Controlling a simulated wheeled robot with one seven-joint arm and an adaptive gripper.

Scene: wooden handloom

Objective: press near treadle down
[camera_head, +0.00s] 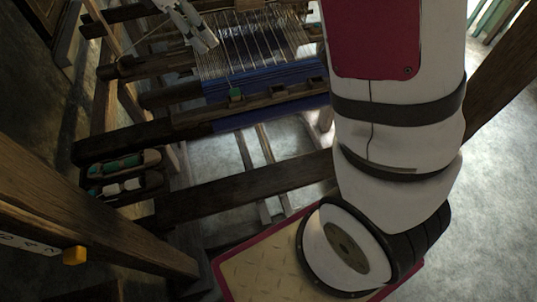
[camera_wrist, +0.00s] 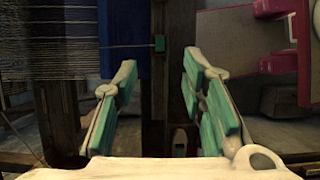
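My gripper (camera_wrist: 160,68) is open in the wrist view, with green pads on both fingers and a wide gap between them. No treadle is clearly seen between the fingers. In the head view, two long pale bars, which look like treadles, run under the loom; one is the left bar (camera_head: 246,152) and the other the right bar (camera_head: 267,147). Which is the near treadle I cannot tell.
The loom's warp threads (camera_head: 255,45) and blue cloth (camera_head: 265,85) lie above the bars. A thick beam (camera_head: 245,190) crosses in front. A wooden tray (camera_head: 100,176) holds shuttles. Bare floor (camera_head: 490,180) is at right.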

